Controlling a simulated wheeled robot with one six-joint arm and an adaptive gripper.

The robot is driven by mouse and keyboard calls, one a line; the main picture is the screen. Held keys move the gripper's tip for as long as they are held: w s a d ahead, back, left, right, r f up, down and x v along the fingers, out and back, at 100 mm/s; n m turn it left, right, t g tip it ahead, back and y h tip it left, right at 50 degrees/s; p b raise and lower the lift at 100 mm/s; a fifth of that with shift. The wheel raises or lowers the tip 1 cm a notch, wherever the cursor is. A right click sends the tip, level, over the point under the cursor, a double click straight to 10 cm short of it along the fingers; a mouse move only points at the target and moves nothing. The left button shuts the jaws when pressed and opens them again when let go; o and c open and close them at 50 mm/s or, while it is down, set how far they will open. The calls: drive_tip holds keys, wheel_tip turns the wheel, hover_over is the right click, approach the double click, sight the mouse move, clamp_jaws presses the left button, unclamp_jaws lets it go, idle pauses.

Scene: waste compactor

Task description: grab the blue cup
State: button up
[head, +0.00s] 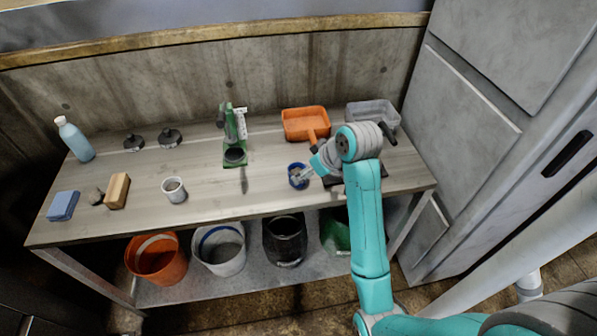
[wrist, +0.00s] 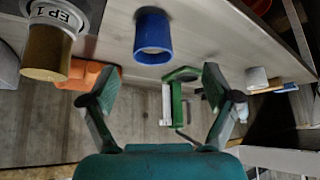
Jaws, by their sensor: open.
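The blue cup (head: 294,182) stands on the workbench near its front edge, right of the middle, partly covered by my gripper. In the wrist view, which looks upside down, the blue cup (wrist: 152,35) is beyond the fingertips at top centre. My gripper (head: 303,176) is at the cup in the head view; its fingers are hard to make out there. In the wrist view my gripper (wrist: 157,82) has its two fingers spread wide with nothing between them. The cup is apart from both fingers.
A green stand (head: 235,140) is behind left of the cup. A white cup (head: 174,190) is left. A brown-ended cylinder (wrist: 47,50) is beside the blue cup.

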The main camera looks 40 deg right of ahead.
drive_tip(key=shift+w+d+x, duration=0.1)
drive_tip(key=shift+d+x, duration=0.05)
drive_tip(key=shift+x, duration=1.5)
drive_tip(key=shift+w+d+x, duration=0.1)
drive_tip(key=shift+d+x, duration=0.05)
drive_tip(key=shift+x, duration=1.5)
drive_tip(key=shift+w+d+x, duration=0.1)
drive_tip(key=shift+d+x, duration=0.05)
drive_tip(key=shift+x, duration=1.5)
drive_tip(key=shift+r, duration=0.15)
drive_tip(key=c, duration=1.3)
drive_tip(key=shift+r, duration=0.1)
